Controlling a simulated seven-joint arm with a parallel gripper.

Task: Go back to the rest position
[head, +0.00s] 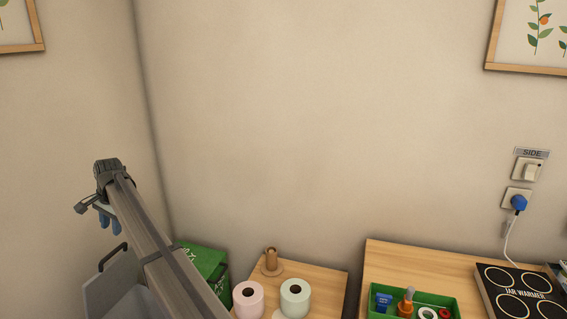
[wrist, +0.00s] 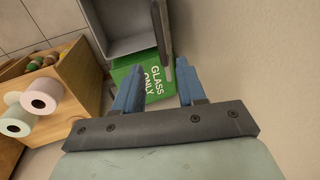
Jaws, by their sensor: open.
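My gripper (head: 109,224) is at the left in the head view, at the end of my long grey arm, raised in front of the wall. Its blue fingers point down. In the wrist view my gripper (wrist: 156,78) shows two blue fingers spread apart with nothing held between them. Past the fingertips are a green bin (wrist: 146,92) lettered GLASS ONLY and a grey open bin (wrist: 110,45) with a dark upright handle. The gripper looks apart from both bins.
The green bin (head: 205,262) and grey bin (head: 121,276) stand below my arm, partly hidden by it. A wooden stand with a pink roll (head: 248,297) and a green roll (head: 295,297) is right of them.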

